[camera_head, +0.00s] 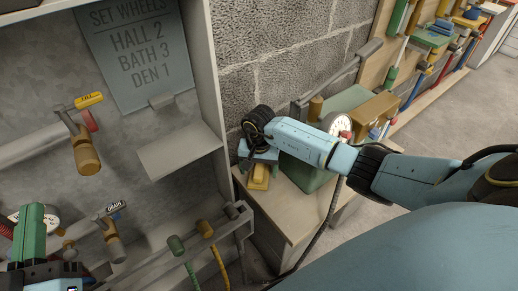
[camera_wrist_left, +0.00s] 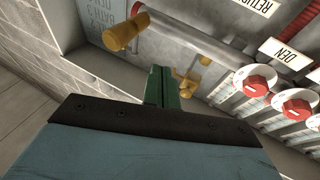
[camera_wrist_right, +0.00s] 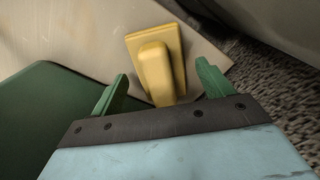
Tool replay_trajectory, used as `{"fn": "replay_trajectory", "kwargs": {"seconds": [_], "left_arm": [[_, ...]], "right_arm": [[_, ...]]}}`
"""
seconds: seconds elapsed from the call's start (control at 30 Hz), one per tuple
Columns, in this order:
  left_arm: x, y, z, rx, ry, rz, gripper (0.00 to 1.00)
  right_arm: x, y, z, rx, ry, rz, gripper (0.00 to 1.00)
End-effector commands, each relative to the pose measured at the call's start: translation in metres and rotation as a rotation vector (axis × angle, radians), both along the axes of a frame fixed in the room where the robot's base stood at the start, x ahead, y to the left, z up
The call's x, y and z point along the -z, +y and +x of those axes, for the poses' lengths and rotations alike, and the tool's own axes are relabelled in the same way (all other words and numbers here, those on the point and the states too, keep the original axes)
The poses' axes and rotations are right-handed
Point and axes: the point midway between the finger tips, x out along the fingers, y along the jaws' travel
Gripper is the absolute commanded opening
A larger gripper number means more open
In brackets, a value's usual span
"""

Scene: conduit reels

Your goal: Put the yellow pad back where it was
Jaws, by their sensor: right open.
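The yellow pad (camera_head: 259,177), a flat plate with a raised grip, lies on the pale bench top (camera_head: 285,220) beside the green box. In the right wrist view the pad (camera_wrist_right: 170,52) lies ahead, its grip pointing back between the green fingers. My right gripper (camera_wrist_right: 161,76) is open, a finger on each side of the grip, with gaps visible. In the head view my right wrist partly covers the pad. My left gripper (camera_wrist_left: 162,86) has its green fingers together, with nothing visible between them, in front of the wall cabinet.
A sign (camera_head: 135,55), a small shelf (camera_head: 180,150) and pipes with wooden-handled valves (camera_head: 87,155) fill the cabinet. Red-and-white knobs (camera_wrist_left: 257,85) are near my left gripper.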

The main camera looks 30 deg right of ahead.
Motion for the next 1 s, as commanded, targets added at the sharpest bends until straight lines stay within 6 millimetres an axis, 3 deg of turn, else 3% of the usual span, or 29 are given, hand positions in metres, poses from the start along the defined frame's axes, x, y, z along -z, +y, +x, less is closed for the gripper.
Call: {"fn": "replay_trajectory", "kwargs": {"seconds": [0.43,0.8,1.0], "left_arm": [[0.075,0.014,0.001,-0.031,0.46,0.141,0.0],[0.132,0.035,-0.029,-0.058,0.836,0.241,0.0],[0.15,0.043,-0.046,-0.068,0.972,0.275,0.0]], "right_arm": [[-0.051,-0.001,0.0,-0.001,-0.002,-0.002,0.79],[-0.093,-0.001,0.001,0.0,-0.002,-0.002,0.79],[-0.108,0.0,0.0,0.0,-0.001,-0.001,0.79]]}}
